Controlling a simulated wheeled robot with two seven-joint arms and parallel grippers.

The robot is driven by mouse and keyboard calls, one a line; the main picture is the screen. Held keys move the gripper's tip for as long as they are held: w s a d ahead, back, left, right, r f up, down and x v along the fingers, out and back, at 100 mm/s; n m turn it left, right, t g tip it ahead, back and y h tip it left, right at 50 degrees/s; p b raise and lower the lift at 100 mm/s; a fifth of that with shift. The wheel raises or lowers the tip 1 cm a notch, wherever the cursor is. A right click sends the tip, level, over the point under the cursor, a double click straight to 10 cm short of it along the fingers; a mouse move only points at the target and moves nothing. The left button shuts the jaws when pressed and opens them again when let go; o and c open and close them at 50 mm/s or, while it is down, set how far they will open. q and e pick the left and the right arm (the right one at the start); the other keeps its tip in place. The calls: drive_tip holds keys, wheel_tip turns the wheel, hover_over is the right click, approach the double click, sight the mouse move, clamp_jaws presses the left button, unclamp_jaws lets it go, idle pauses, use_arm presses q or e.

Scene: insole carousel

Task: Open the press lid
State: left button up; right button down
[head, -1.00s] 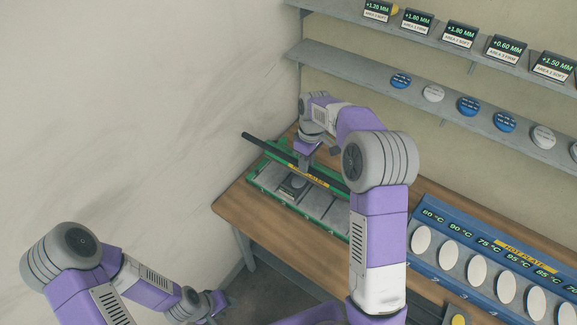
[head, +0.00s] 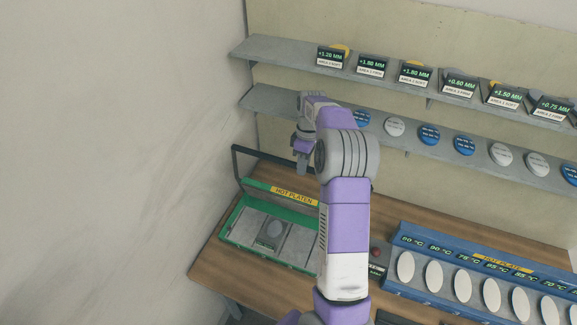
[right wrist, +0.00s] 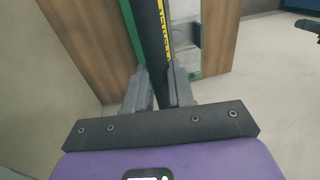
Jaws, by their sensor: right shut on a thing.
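The press is a green-framed unit (head: 228,238) on the wooden table, with grey plates inside. Its lid, with a yellow "HOT PLATEN" label (head: 295,196), stands tilted up at the rear of the base. A black handle bar (head: 262,155) runs along the lid's raised edge, partly hidden by my right arm. My right gripper (head: 302,168) is at this bar. In the right wrist view, its two grey fingers (right wrist: 160,88) close around the black bar (right wrist: 150,35). My left gripper is out of the head view.
A blue hot plate unit (head: 480,262) with several white ovals stands to the right on the table. Two shelves with labelled blocks (head: 373,67) and round discs (head: 395,127) run along the back wall. A bare wall is close on the left.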

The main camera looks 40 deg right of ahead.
drive_tip(key=shift+s+d+f, duration=0.15)
drive_tip(key=shift+d+f, duration=0.2)
drive_tip(key=shift+d, duration=0.1)
drive_tip(key=c, duration=1.3)
unclamp_jaws()
drive_tip(key=o, duration=0.3)
drive_tip(key=shift+d, duration=0.25)
drive_tip(key=r, duration=0.2)
drive_tip(key=d+r, duration=0.1)
drive_tip(key=r, duration=0.2)
drive_tip(key=w+r, duration=0.1)
drive_tip(key=r, duration=0.1)
drive_tip(key=shift+d+r, duration=0.15)
drive_tip(key=shift+r, duration=0.15)
